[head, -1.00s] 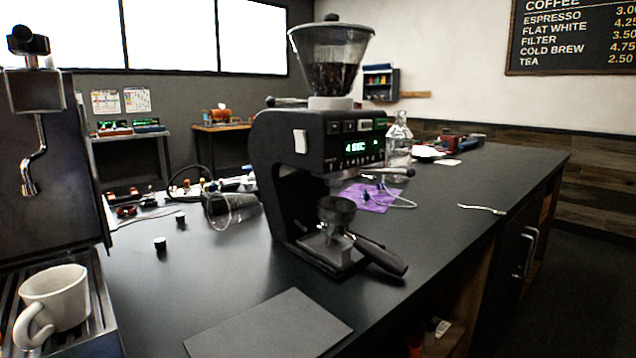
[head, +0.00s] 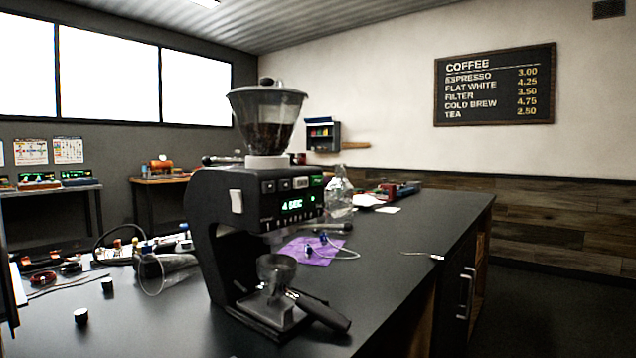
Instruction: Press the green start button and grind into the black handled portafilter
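The black coffee grinder (head: 215,232) stands on the dark counter with a clear hopper of beans (head: 265,120) on top. Its front panel (head: 292,204) shows a green "4 SEC" readout. A row of small buttons runs above the readout, and a green-lit one (head: 316,181) is at the right end. The black handled portafilter (head: 322,311) sits at the grinder's fork, under the spout, its handle pointing to the front right. A grey cup-like collar (head: 277,269) is on top of it. My gripper is not in view.
A tipped clear jug (head: 165,272), small black caps (head: 81,317) and loose parts lie to the left.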

